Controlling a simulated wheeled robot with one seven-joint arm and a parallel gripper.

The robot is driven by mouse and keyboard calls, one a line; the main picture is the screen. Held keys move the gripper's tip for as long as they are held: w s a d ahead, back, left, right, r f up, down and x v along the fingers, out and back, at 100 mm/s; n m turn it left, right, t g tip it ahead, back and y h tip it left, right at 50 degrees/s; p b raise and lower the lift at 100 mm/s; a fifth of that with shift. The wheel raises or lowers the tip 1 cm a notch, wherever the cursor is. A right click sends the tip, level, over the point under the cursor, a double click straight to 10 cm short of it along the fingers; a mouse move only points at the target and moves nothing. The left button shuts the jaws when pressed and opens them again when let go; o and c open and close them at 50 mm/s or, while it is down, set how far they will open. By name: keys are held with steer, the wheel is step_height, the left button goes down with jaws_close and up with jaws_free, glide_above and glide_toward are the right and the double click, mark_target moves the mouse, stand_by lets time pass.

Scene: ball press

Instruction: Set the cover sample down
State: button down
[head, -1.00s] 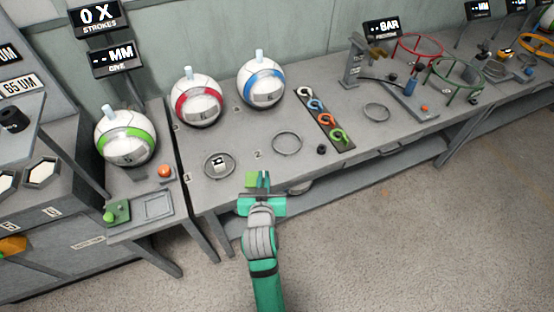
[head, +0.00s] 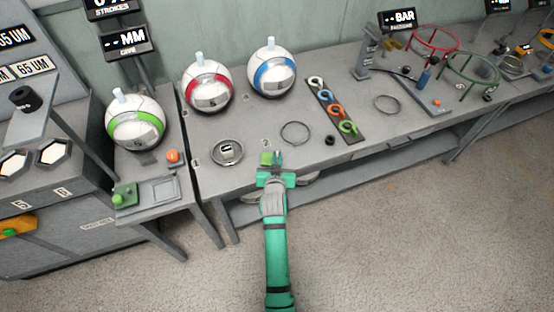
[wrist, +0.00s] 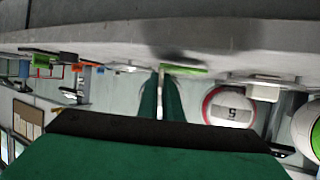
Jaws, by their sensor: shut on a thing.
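A small flat green piece, which I take to be the cover sample (head: 266,158), sits at the tips of my gripper (head: 277,158), sticking out to the left. It also shows in the wrist view (wrist: 183,70), beside the dark green fingers (wrist: 161,92). My gripper is shut on it by the bench's front edge, just in front of the empty ring marked 2 (head: 295,133). Whether the piece touches the bench top cannot be told. The ring marked 1 (head: 215,160) holds a small labelled disc (head: 228,150).
A red-banded ball (head: 208,85) and a blue-banded ball (head: 273,72) stand behind the rings. A green-banded ball (head: 135,122) stands on the left bench.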

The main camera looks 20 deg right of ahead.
steer(key=shift+f, duration=0.5)
steer(key=shift+f, duration=0.1)
steer(key=c, duration=1.9)
jaws_free()
steer(key=shift+c, duration=0.2)
